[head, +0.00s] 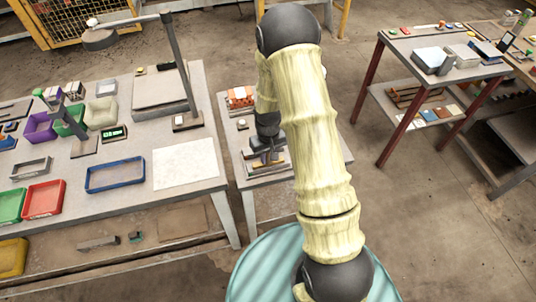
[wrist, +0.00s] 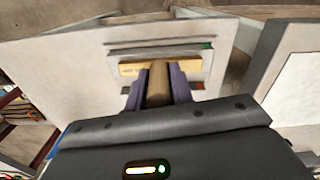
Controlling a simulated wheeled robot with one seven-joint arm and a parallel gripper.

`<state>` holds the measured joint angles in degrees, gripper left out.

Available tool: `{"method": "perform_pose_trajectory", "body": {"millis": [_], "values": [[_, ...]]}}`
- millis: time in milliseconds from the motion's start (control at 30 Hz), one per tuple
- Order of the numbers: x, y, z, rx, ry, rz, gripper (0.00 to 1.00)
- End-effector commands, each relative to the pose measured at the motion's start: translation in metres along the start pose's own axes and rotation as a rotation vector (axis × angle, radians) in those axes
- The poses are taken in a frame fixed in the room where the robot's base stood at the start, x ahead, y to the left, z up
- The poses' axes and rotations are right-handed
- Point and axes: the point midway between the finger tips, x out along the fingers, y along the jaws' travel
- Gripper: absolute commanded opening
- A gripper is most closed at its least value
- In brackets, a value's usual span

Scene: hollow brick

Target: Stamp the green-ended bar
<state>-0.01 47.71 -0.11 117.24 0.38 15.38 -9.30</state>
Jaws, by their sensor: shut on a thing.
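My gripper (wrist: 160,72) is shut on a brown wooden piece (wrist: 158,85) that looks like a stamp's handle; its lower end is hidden. In the head view my gripper (head: 267,150) is low over the small middle table. In the wrist view a thin grey bar with a green end (wrist: 207,46) lies just beyond the fingertips. A tan strip with small dark marks (wrist: 132,69) lies between that bar and the fingers. A reddish-brown end (wrist: 198,86) shows right of the fingers. I cannot tell whether the held piece touches anything.
The small table (head: 236,168) also holds an orange-and-white item (head: 240,97) at the back. The left table carries a lamp (head: 175,60), a blue tray (head: 115,175), a red tray (head: 43,199) and a white sheet (head: 186,163).

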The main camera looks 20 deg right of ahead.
Motion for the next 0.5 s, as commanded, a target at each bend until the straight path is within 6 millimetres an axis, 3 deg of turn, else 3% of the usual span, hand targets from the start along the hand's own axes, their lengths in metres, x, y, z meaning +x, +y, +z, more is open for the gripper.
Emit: {"method": "perform_pose_trajectory", "body": {"millis": [500], "values": [[-0.038, 0.000, -0.002, -0.001, 0.006, 0.001, 0.09]]}}
